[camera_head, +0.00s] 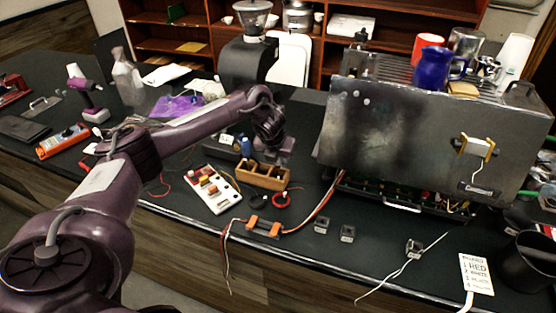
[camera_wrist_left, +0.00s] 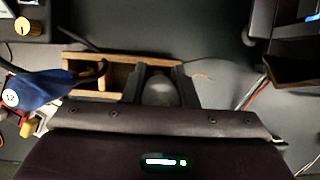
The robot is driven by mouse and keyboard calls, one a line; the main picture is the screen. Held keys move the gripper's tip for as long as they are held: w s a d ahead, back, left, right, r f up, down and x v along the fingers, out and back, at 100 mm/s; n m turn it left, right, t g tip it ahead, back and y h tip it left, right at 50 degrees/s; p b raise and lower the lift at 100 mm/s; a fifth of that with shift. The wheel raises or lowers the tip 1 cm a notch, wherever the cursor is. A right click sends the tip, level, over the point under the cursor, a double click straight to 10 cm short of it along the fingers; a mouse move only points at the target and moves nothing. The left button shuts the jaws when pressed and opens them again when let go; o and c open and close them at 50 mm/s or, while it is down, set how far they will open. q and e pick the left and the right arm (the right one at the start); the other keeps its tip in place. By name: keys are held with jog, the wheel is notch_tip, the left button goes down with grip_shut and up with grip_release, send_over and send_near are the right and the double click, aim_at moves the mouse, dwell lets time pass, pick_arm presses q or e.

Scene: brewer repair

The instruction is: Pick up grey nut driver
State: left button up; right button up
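A grey rounded handle, which looks like the grey nut driver (camera_wrist_left: 160,92), shows in the left wrist view between the two fingers of my left gripper (camera_wrist_left: 160,86). The fingers stand close on either side of it. I cannot tell whether they press on it. In the head view my left gripper (camera_head: 279,156) points down over the right part of a wooden holder (camera_head: 254,178), and it hides the grey handle there. The holder also shows in the left wrist view (camera_wrist_left: 85,80). A blue handle (camera_wrist_left: 38,90) with a white cap is left of the gripper. My right gripper is not in view.
A white switch board (camera_head: 209,190) lies left of the holder, and a red ring (camera_head: 282,200) lies in front. The large metal brewer (camera_head: 400,135) stands to the right. Small black parts (camera_head: 347,234) and wires lie near the front edge.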

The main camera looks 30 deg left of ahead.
pick_arm(q)
grip_shut()
jog(key=shift+r, duration=0.15)
